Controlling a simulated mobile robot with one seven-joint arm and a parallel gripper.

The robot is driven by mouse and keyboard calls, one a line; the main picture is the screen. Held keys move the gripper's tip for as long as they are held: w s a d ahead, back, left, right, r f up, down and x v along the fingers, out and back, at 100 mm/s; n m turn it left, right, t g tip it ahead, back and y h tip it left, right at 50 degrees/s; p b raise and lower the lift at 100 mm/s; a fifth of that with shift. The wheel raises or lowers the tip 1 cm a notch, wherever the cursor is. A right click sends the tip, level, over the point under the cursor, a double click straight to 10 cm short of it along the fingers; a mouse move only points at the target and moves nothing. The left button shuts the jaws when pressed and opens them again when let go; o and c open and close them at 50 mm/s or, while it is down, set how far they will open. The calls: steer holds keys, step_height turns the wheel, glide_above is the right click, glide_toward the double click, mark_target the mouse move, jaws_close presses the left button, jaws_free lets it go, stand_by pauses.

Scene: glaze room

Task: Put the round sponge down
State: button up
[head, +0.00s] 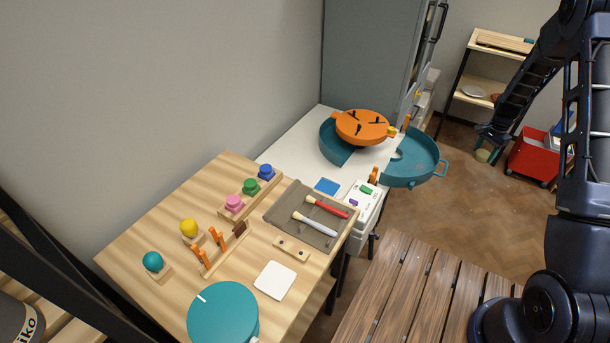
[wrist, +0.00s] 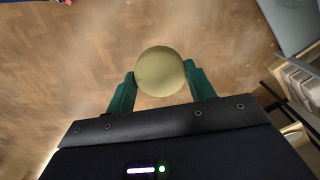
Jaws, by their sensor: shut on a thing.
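The round sponge (wrist: 160,70) is a pale yellow disc between the two green fingers of my gripper (wrist: 161,76) in the wrist view. The fingers are shut on its sides, and patterned wooden floor shows behind it. In the head view the sponge (head: 482,156) is small, at the end of my arm on the right. My gripper (head: 488,148) holds it well to the right of the tables, with floor behind it.
A wooden table (head: 140,255) holds coloured knobs, brushes on a grey mat (head: 275,207), a white tile (head: 275,280) and a teal disc (head: 223,315). A white table behind bears teal and orange round parts. A slatted bench (head: 400,290), red cart (head: 533,158) and shelf (head: 490,45) stand right.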

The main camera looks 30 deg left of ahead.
steer(key=d+r+n, duration=0.1)
steer(key=d+n, duration=0.3)
steer(key=d, duration=0.1)
steer(key=shift+n, duration=0.6)
steer(key=a, duration=0.2)
steer(key=a+r, duration=0.1)
steer(key=a, duration=0.4)
steer(key=shift+a+r, duration=0.15)
steer(key=shift+a, duration=0.25)
steer(key=s+a+r, duration=0.1)
steer(key=s+a, duration=0.1)
steer(key=a, duration=1)
step_height(320, 180, up, 6)
steer(key=m, duration=0.7)
glide_above(305, 174)
step_height(305, 174, down, 20)
steer(key=shift+r, duration=0.1)
